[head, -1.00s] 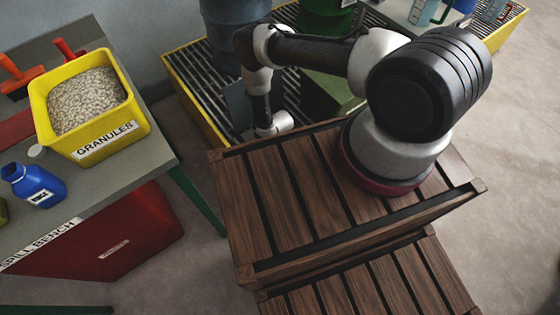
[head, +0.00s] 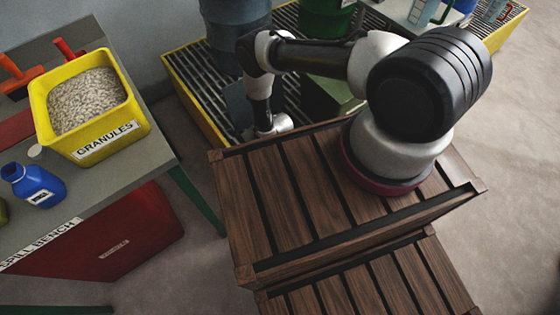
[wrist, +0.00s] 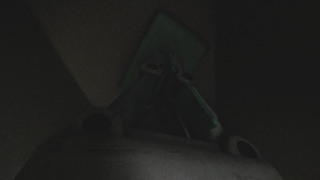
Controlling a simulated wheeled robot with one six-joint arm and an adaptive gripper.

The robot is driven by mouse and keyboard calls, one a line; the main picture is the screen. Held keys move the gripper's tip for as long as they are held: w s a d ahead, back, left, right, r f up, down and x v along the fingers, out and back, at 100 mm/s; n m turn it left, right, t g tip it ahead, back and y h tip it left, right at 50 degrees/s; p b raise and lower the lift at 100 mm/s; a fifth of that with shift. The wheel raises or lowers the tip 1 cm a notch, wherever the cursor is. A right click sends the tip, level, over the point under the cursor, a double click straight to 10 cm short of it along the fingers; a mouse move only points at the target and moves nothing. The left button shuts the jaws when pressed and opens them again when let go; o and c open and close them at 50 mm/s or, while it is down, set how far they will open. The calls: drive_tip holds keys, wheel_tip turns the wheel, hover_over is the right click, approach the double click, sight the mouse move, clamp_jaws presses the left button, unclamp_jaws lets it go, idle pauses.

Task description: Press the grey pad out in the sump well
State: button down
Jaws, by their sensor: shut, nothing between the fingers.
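The wrist view is very dark. A dim, tilted rectangular pad (wrist: 170,35) with a greenish-grey tint shows beyond the fingertips; I take it to be the grey pad. My gripper (wrist: 165,70) is shut and empty, with its fingertips overlapping the pad's near part in the picture. I cannot tell whether they touch it. Dark, plain surfaces around the pad look like the well's inside, but their edges are hard to make out. In the head view my arm reaches down past the far side of the wooden crate, and the gripper and pad are hidden there.
A slatted wooden crate (head: 275,205) stands in front. Behind it lies a yellow-edged grating (head: 190,85) with a blue drum (head: 235,40) and a green drum (head: 325,22). On the left, a bench holds a yellow granules bin (head: 108,138) and a blue bottle (head: 42,185).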

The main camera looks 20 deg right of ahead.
drive_tip(key=shift+f, duration=0.35)
idle(1.8)
wheel_tip(320, 180, up, 20)
idle(1.3)
idle(0.5)
